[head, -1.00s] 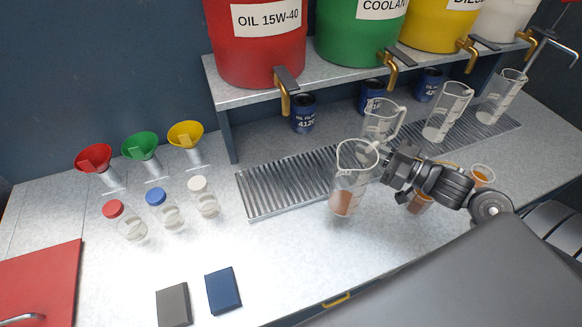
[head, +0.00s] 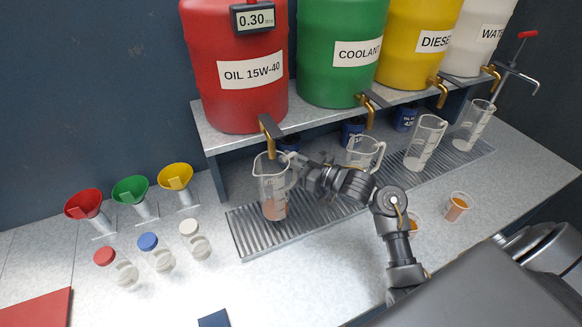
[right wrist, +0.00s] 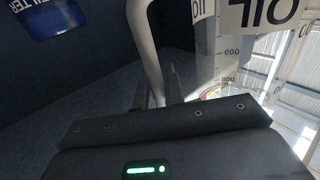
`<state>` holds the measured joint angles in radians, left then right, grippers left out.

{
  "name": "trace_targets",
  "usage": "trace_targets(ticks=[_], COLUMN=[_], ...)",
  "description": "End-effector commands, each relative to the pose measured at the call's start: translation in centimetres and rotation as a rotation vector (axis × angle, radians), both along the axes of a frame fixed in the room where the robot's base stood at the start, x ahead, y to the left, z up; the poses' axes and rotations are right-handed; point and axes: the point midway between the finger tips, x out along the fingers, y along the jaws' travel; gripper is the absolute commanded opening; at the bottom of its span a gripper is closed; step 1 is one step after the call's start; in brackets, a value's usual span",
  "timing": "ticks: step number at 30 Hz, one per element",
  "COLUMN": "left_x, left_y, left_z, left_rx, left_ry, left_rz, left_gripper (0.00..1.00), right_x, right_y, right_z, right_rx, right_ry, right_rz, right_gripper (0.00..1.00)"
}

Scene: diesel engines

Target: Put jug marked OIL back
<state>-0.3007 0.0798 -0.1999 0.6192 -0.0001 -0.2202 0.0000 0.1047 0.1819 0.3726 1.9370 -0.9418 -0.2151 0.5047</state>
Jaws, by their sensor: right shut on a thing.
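The clear jug (head: 271,192) holds some reddish-brown liquid low down. It is upright at the left end of the slatted drip tray (head: 245,238), just below the oil drum's tap. I cannot tell if its base touches the tray. My right gripper (head: 298,172) is shut on the jug's handle from the right. In the right wrist view the handle (right wrist: 148,50) runs down between the fingers, and the jug wall with its OIL label (right wrist: 262,14) and scale marks is on the right. My left gripper is not in view.
The red oil drum (head: 235,95) has a brass tap (head: 269,127) close above the jug. A second jug (head: 362,152) stands right beside my right arm; further jugs (head: 425,143) line the tray. Small cups (head: 457,207), funnels and sample jars (head: 158,256) stand on the bench.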

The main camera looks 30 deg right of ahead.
Motion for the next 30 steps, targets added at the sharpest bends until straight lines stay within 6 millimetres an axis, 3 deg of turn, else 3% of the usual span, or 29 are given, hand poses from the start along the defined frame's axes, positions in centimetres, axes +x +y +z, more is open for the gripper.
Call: trace_targets(ticks=[9, 21, 22, 26, 30], left_x=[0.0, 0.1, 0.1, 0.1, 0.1], left_y=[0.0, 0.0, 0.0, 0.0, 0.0], left_z=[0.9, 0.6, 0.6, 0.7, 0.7], left_rx=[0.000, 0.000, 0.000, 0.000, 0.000], left_ry=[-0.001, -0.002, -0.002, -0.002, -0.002], left_rz=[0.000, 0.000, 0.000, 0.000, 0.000], left_gripper=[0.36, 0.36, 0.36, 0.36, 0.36], right_x=[0.0, -0.1, -0.1, -0.1, -0.1], right_y=[-0.1, 0.0, 0.0, 0.0, 0.0], right_z=[-3.3, -3.9, -3.9, -3.8, -3.8], right_rx=[0.003, 0.001, 0.000, 0.001, 0.001], right_ry=[0.002, 0.001, 0.001, 0.001, 0.001], right_rz=[-0.001, 0.000, 0.000, 0.000, 0.000], right_gripper=[0.00, 0.00, 0.12, 0.29, 0.33])
